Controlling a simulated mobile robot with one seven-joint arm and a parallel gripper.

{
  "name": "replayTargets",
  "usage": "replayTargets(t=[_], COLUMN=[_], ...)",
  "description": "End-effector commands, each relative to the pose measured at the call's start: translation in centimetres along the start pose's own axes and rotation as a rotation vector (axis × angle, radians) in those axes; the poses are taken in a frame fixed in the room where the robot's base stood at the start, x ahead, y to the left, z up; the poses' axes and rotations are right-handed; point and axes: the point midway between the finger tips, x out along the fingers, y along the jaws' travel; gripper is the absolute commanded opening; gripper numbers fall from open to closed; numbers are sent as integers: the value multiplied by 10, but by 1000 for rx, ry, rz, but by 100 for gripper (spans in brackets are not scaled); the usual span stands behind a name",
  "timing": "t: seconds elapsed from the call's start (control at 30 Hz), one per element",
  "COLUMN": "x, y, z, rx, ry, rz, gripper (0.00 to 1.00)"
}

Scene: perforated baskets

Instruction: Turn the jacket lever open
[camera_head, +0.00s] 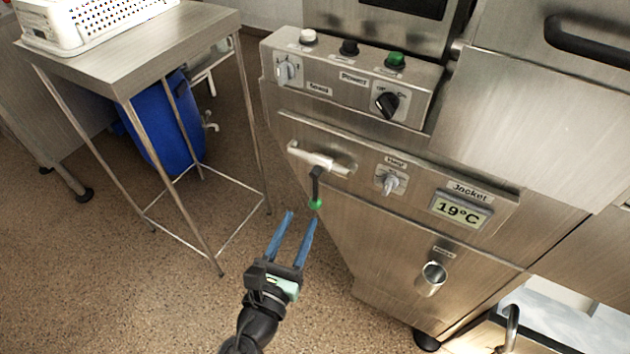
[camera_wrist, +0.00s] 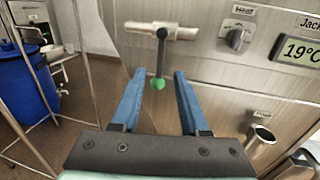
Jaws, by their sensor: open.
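The jacket lever (camera_head: 315,187) is a dark handle with a green knob at its tip. It hangs down from a pale metal valve pipe (camera_head: 318,158) on the front of the steel machine. In the wrist view the lever (camera_wrist: 160,52) hangs nearly straight down, and its green tip (camera_wrist: 158,84) shows between my finger ends. My gripper (camera_head: 302,213) is open, with two blue fingers pointing up at the lever. The wrist view shows my gripper (camera_wrist: 157,75) with nothing held. Whether a finger touches the knob cannot be told.
The machine panel carries a heat knob (camera_head: 390,183), a Jacket display (camera_head: 461,208) reading 19°C and a short metal spout (camera_head: 431,279). A steel table (camera_head: 130,45) with a white perforated basket (camera_head: 75,35) stands left, a blue bin (camera_head: 165,125) behind its legs. Floor between is clear.

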Motion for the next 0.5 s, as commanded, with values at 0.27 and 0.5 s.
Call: replayTargets(t=[0.27, 0.5], x=[62, 93], y=[-1, 0], z=[0, 0], rx=[5, 5], ry=[-2, 0], rz=[-4, -2], gripper=[44, 44])
